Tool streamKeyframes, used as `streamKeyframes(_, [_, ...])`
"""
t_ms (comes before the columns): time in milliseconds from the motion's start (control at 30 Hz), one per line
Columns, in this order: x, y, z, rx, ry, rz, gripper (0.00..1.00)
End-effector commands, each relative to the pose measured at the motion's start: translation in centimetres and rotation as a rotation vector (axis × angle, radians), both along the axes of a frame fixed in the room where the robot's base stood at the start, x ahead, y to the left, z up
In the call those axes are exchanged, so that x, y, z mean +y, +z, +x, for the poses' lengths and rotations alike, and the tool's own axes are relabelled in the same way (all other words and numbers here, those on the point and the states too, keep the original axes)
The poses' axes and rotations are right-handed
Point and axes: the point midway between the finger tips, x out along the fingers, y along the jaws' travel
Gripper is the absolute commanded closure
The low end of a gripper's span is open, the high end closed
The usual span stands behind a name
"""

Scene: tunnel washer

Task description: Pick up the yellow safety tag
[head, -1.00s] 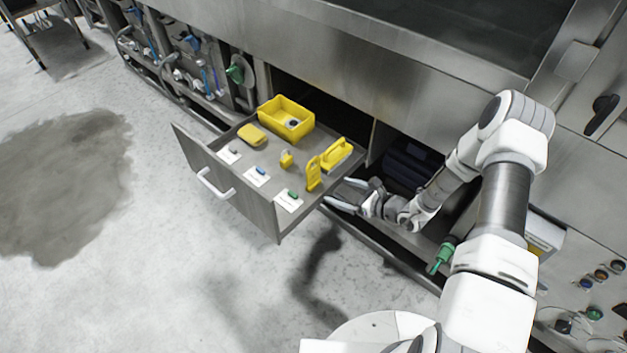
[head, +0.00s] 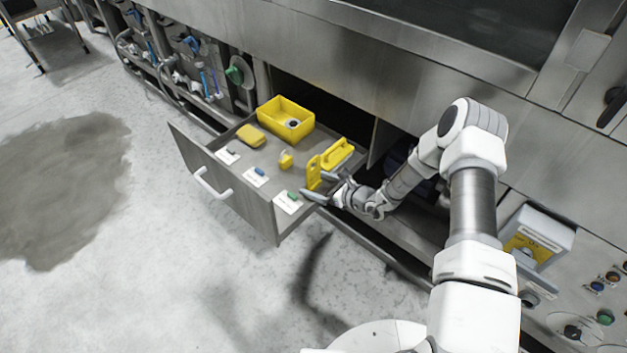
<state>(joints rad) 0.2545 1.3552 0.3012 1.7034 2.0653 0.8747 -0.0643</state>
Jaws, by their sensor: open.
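The yellow safety tag (head: 313,172) stands upright near the right front corner of an open grey drawer (head: 262,212). It is a flat plate with a hole near its top. My gripper (head: 314,186) is open and comes in over the drawer's right side. One finger is at the near side of the tag's lower part, the other at its right. I cannot tell whether either finger touches it. Nothing is held.
The drawer also holds a yellow bin (head: 286,118), a yellow block (head: 250,135), a small yellow padlock-like piece (head: 286,160) and a yellow handled piece (head: 336,154) close behind the tag. White cards (head: 288,202) with small coloured items lie along the front.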

Motion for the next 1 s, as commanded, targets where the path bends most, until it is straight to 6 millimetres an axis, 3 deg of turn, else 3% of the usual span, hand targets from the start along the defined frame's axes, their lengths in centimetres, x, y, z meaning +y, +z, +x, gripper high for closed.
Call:
streamKeyframes(67, [0.0,0.1,0.0,0.000,0.000,0.000,0.04])
streamKeyframes(400, [0.0,0.1,0.0,-0.001,0.000,-0.001,0.65])
streamKeyframes(500, [0.0,0.1,0.0,-0.001,0.000,0.000,0.79])
streamKeyframes(767, [0.0,0.3,0.0,-0.001,0.000,0.000,0.79])
streamKeyframes(1000, [0.0,2.8,0.0,-0.003,0.001,0.000,0.79])
